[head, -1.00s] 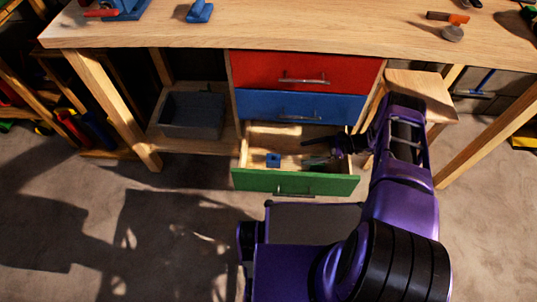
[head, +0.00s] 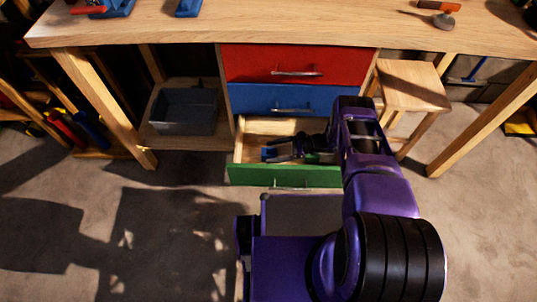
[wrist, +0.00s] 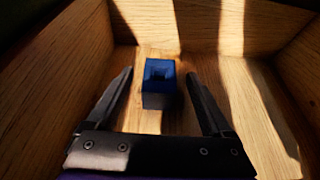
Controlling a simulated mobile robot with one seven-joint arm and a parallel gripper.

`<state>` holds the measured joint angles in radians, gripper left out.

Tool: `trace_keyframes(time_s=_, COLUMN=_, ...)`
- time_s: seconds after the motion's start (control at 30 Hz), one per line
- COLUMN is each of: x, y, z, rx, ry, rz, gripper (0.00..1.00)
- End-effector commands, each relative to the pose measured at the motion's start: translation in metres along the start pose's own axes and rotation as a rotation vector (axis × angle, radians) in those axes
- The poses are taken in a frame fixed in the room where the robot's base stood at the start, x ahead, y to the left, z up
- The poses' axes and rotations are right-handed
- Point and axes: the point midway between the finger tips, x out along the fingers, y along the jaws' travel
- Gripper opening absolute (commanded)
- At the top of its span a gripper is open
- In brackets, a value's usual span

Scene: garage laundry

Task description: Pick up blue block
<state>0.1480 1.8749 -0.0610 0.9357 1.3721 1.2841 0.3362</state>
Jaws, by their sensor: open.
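The blue block (wrist: 159,84) is small, with a square recess in its top, and sits on the wooden floor of the open drawer. In the head view a bit of the block (head: 267,154) shows at the left of my gripper's fingertips. My gripper (wrist: 160,78) is open and inside the drawer, its two dark fingers on either side of the block with gaps on both sides. In the head view my gripper (head: 278,150) reaches in from the right. The green-fronted drawer (head: 283,176) is pulled out.
The drawer's wooden walls (wrist: 75,50) surround my gripper closely. Shut blue (head: 290,100) and red (head: 300,66) drawers are above it, under the workbench top (head: 300,25). A stool (head: 413,85) stands at the right and a grey bin (head: 186,111) on the shelf at the left.

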Motion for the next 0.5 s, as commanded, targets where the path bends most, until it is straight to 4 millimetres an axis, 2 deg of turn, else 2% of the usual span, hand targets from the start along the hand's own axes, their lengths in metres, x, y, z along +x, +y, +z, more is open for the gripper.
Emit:
trace_keyframes(time_s=0.27, x=0.0056, y=0.0003, z=-0.0002, rx=0.0, ry=0.0, rz=0.0, gripper=0.85)
trace_keyframes(time_s=0.37, x=0.0055, y=0.0003, z=-0.0002, rx=0.0, ry=0.0, rz=0.0, gripper=0.71)
trace_keyframes(time_s=0.5, x=0.0054, y=0.0003, z=-0.0001, rx=0.0, ry=0.0, rz=0.0, gripper=0.45)
